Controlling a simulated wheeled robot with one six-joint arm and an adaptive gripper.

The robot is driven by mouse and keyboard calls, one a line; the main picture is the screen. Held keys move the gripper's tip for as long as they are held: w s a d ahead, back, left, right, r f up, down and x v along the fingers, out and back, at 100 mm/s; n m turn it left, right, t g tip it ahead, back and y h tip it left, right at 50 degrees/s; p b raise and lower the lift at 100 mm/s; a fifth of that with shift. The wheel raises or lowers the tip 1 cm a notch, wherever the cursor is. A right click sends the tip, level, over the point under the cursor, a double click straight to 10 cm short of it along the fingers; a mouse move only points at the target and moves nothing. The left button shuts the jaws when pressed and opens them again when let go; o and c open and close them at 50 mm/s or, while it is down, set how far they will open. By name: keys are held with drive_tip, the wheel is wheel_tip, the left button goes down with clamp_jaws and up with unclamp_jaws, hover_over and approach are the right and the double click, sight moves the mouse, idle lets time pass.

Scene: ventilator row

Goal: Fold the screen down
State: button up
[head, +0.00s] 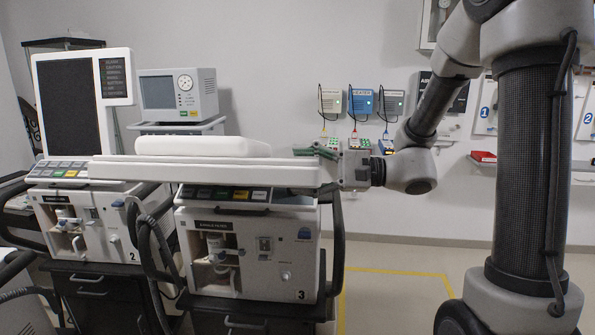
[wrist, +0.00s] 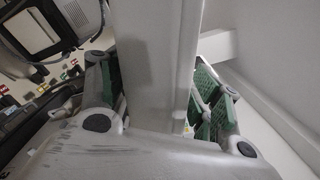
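The screen of the front ventilator, number 3 (head: 250,262), is a white panel (head: 215,172) seen edge-on. It lies nearly level above the control strip, with a rounded white hump on its back; its display face is hidden. My gripper (head: 325,151) is at the panel's right end, pointing left. In the wrist view a white bar-like part of the panel (wrist: 155,60) runs between the two green-padded fingers of my gripper (wrist: 157,95). The fingers are spread wide on either side of it; whether they touch it is unclear.
Ventilator 2 (head: 85,225) stands to the left with its dark screen (head: 68,108) upright. A small monitor (head: 178,93) stands behind. Several wall boxes (head: 361,102) with cables and a red item (head: 483,157) are at the right. Floor with yellow tape (head: 395,271) is open at right.

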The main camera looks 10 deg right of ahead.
drive_tip(key=v, duration=1)
drive_tip(key=shift+d, duration=0.4)
drive_tip(key=shift+s, duration=0.1)
drive_tip(key=s+d+f+n+g+h, duration=0.2)
drive_tip(key=s+d+f+g+h, duration=0.4)
drive_tip(key=s+f+h, duration=0.5)
drive_tip(key=s+d+r+n+t+h, duration=0.2)
drive_tip(key=s+d+n+h, duration=0.25)
drive_tip(key=d, duration=0.35)
wheel_tip(320, 180, up, 6)
drive_tip(key=a+n+t+h, duration=0.1)
drive_tip(key=n+t+h, duration=0.1)
drive_tip(key=n+t, duration=0.1)
drive_tip(key=shift+a, duration=0.2)
